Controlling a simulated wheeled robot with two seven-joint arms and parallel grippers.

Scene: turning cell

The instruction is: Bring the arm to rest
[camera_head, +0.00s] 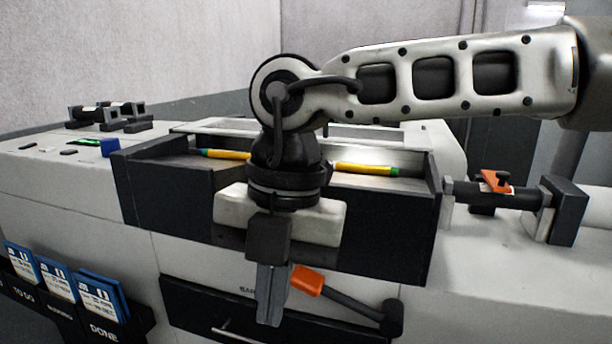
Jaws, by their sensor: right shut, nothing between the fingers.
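My right arm reaches in from the upper right, and its wrist bends down over a dark open tray (390,222). My right gripper (269,316) points downward in front of the tray's front wall. Its fingers are together with nothing held between them. An orange-tipped lever (307,281) shows just right of the fingers; I cannot tell whether they touch. My left gripper is not in view. The arm and wrist hide the middle of the tray.
A yellow rod with green ends (365,169) shows in the tray. A dark drawer (200,308) is below. Blue-and-white cards (98,296) stand in a rack at lower left. A dark fixture with an orange part (495,181) sits on the right.

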